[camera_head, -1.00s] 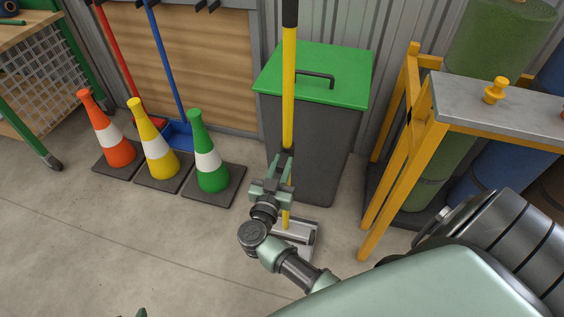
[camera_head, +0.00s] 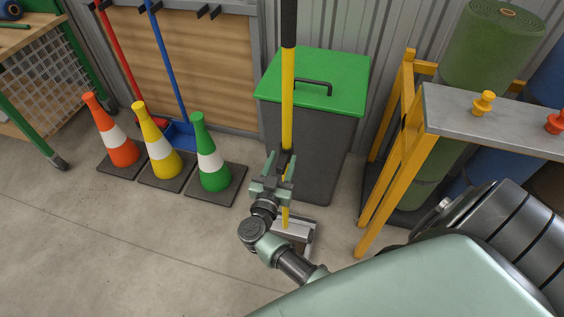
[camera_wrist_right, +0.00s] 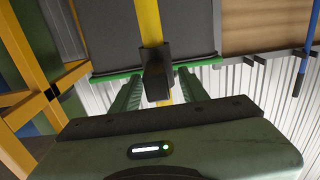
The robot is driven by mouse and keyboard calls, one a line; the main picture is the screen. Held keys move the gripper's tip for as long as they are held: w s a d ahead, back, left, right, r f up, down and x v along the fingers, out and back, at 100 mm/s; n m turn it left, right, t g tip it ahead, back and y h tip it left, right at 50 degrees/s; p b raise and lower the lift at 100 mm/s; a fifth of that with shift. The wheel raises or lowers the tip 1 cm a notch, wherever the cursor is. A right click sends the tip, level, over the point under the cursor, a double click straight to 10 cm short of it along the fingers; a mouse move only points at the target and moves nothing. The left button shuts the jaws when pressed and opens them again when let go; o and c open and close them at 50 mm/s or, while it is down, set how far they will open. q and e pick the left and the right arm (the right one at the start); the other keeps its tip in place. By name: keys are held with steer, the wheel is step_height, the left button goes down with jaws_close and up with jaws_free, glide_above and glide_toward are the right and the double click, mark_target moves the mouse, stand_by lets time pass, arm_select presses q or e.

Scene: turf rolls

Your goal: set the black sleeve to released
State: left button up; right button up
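A yellow pole (camera_head: 287,115) stands upright with a dark grip at its top and a flat metal head (camera_head: 293,231) on the floor. The black sleeve (camera_wrist_right: 156,75) sits around the pole; in the head view it shows only partly, behind my fingers. My right gripper (camera_head: 279,172) is open at the sleeve's height. In the right wrist view its two green fingers (camera_wrist_right: 160,94) stand on either side of the sleeve, with visible gaps. The sleeve's setting cannot be read. My left gripper is not in view.
A grey bin with a green lid (camera_head: 316,78) stands right behind the pole. Orange, yellow and green cones (camera_head: 213,168) stand left. A yellow rack (camera_head: 390,155) with a grey top (camera_head: 510,122) and turf rolls (camera_head: 493,42) is at right. Floor at front left is clear.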

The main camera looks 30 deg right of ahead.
mark_target(279, 170)
steer(key=shift+f, duration=0.15)
steer(key=shift+s+a, duration=0.2)
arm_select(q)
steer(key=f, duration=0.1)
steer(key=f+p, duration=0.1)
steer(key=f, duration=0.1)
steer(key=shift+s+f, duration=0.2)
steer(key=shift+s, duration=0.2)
arm_select(e)
steer(key=v, duration=0.7)
steer(key=shift+a, duration=0.15)
